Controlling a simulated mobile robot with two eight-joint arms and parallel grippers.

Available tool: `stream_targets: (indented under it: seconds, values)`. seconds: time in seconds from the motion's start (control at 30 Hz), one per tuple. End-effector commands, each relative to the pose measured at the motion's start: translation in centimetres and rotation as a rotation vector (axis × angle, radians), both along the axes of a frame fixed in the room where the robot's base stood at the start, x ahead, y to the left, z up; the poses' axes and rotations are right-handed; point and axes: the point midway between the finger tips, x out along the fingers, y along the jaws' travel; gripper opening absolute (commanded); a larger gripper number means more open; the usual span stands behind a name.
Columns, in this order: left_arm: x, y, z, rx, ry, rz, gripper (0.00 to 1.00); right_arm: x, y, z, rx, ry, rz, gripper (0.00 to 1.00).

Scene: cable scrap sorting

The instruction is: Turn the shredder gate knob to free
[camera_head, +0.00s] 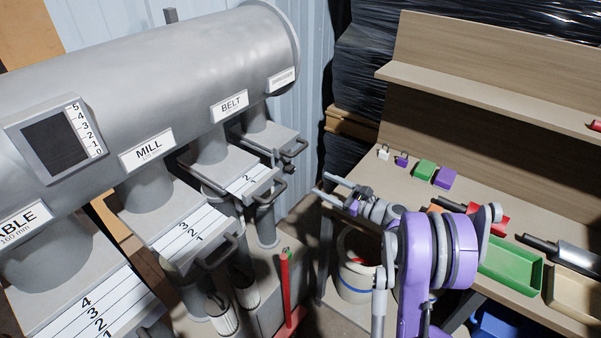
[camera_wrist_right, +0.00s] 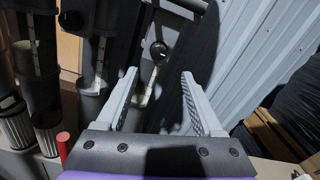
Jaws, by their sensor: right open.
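The shredder gate (camera_head: 268,136) sits under the rightmost outlet of the grey duct, below the small shredder label (camera_head: 281,80). A small dark knob (camera_head: 302,142) shows at its right side. In the right wrist view a round black knob (camera_wrist_right: 158,47) on a thin pale stem appears ahead, between the lines of the fingers; I cannot tell its turned position. My right gripper (camera_head: 325,185) is open and empty, below and right of the gate, apart from the knob. Its two fingers also show in the wrist view (camera_wrist_right: 158,76). My left gripper is not in view.
The belt gate (camera_head: 243,178) and mill gate (camera_head: 190,222) stand left of the shredder gate, with handles sticking out. A red post (camera_head: 285,280) stands below. A workbench with a green tray (camera_head: 510,264) is at right. Corrugated wall (camera_head: 308,80) lies behind.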

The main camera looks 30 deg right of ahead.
Motion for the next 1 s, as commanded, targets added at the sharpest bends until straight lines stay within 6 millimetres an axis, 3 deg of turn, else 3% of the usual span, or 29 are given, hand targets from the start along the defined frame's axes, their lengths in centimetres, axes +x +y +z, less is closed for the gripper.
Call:
stream_targets:
  seconds: [0.4,0.6,1.0]
  values:
    - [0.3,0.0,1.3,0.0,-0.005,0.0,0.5,6.6,2.9,0.2,-0.002,0.0,0.006,0.69]
    - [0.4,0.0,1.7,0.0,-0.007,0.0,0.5,9.0,3.8,0.1,-0.002,0.0,0.004,0.69]
    - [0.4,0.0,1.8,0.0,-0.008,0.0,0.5,9.7,4.2,0.1,-0.003,0.0,0.003,0.69]
